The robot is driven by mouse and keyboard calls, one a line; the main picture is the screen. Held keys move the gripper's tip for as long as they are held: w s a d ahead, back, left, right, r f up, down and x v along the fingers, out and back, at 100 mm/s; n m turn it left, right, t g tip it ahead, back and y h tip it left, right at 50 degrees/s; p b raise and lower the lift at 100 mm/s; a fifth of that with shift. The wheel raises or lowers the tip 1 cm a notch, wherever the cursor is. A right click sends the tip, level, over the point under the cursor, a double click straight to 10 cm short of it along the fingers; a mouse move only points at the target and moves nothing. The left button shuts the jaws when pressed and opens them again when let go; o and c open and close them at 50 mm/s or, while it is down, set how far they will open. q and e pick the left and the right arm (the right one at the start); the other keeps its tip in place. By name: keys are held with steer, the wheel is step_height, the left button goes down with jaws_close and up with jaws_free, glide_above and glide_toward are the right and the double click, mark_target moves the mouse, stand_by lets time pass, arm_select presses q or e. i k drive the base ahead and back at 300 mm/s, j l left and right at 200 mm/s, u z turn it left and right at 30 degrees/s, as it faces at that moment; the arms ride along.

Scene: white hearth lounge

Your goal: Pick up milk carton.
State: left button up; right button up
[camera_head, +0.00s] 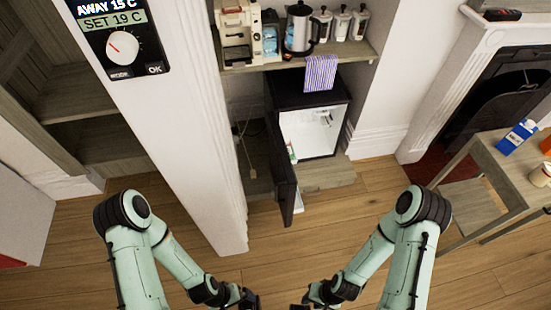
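A blue and white carton (517,136), which looks like the milk carton, is on the wooden table at the right edge of the head view. The steep view angle makes it hard to tell whether it stands or lies. My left gripper (250,301) and my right gripper (301,306) are at the bottom middle, partly cut off by the frame edge. Both are far from the carton, to its lower left. Their fingers are too dark and small to show whether they are open, and I see nothing held.
The wooden table (510,165) also holds a pale cup (541,175). A small black fridge (309,95) stands with its door (281,160) swung open. A white pillar (185,130) rises at left. A fireplace (510,85) is behind the table. The wooden floor (350,220) is clear in the middle.

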mark_target(520, 133)
steer(key=k+j+z, duration=0.2)
steer(key=i+j+z, duration=0.1)
steer(key=z, duration=1.65)
steer(key=i+j+z, duration=0.2)
steer(key=i+j, duration=0.15)
steer(key=i, duration=0.3)
steer(key=i+j+z, duration=0.25)
steer(key=i+j, duration=0.2)
steer(key=i, duration=0.2)
